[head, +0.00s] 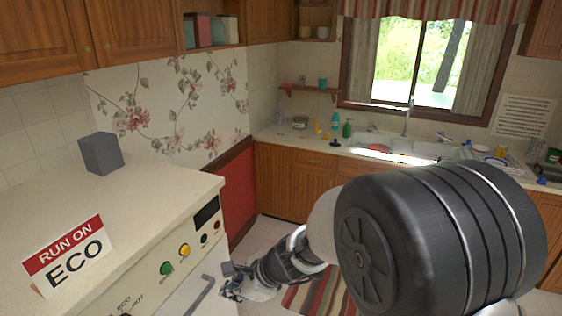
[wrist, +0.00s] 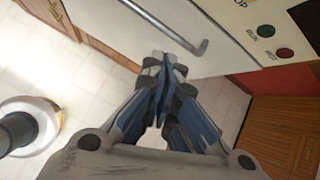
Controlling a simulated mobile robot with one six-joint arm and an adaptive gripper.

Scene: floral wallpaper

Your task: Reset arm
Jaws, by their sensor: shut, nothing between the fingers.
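My gripper (wrist: 162,68) is shut and empty in the wrist view, its blue-grey fingers meeting at the tips. In the head view my gripper (head: 230,283) hangs low beside the front of the white appliance (head: 140,270), near its grey bar handle (head: 201,294). The handle also shows in the wrist view (wrist: 185,45), just beyond the fingertips; whether they touch it I cannot tell. My arm fills the right centre of the head view and hides part of the floor and cabinets.
A grey block (head: 101,154) and a "RUN ON ECO" sign (head: 68,256) stand on the appliance top. Wooden cabinets (head: 290,180) and a cluttered sink counter (head: 300,139) stand at the back. A striped rug (head: 318,291) lies on the floor under my arm.

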